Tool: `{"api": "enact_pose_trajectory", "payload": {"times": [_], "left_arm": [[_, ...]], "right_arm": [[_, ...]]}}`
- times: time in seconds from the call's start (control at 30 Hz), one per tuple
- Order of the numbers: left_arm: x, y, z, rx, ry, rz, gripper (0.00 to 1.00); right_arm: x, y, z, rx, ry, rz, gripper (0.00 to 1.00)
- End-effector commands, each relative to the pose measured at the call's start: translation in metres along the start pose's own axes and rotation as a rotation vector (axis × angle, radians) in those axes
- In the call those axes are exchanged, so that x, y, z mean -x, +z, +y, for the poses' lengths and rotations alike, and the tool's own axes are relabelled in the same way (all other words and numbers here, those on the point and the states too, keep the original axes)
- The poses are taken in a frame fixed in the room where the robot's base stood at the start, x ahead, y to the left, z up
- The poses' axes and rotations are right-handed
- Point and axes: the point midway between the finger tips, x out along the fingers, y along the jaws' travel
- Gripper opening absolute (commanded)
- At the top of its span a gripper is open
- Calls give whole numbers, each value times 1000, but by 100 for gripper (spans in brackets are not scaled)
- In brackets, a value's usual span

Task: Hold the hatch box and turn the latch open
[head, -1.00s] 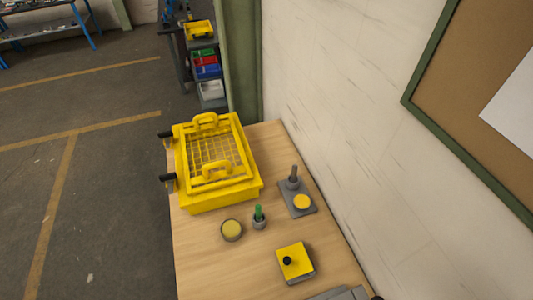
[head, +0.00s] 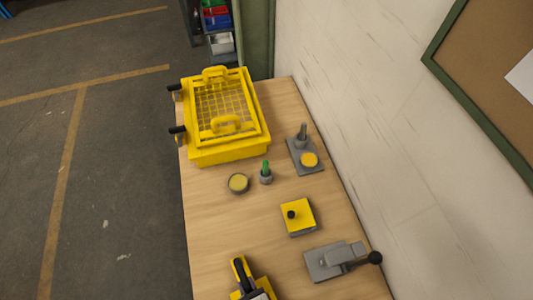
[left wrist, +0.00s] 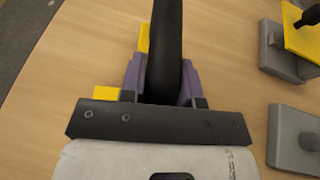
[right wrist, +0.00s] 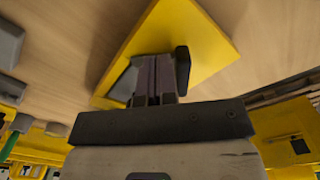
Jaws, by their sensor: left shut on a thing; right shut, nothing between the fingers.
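A yellow box with a long black handle (head: 239,268), which I take for the hatch box, is cut off by the bottom edge of the head view. In the left wrist view my left gripper (left wrist: 162,80) is shut on the black handle (left wrist: 168,35), with yellow parts beside it. In the right wrist view a yellow panel (right wrist: 205,40) carries a short dark bar (right wrist: 183,68), which looks like the latch. My right gripper (right wrist: 154,76) is shut and empty, just left of the bar and over the panel. I cannot tell whether it touches either.
A yellow mesh-lidded case (head: 230,153) stands at the table's far end. Nearer are a round yellow-topped piece (head: 238,183), a green-tipped peg (head: 265,168), a grey plate with post (head: 305,152), a yellow block with black knob (head: 298,218) and a grey lever clamp (head: 327,262). A wall borders the right.

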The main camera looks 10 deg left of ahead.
Motion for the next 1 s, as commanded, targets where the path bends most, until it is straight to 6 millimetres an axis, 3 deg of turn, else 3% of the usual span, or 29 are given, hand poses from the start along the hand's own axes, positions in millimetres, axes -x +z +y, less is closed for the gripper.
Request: {"api": "enact_pose_trajectory", "payload": {"times": [0.3,1.0], "left_arm": [[0,1,-1,2,-1,-1,0],[0,1,-1,2,-1,-1,0]], "right_arm": [[-18,0,0,-1,0,1,0],[-20,-1,-1,-1,0,1,0]]}}
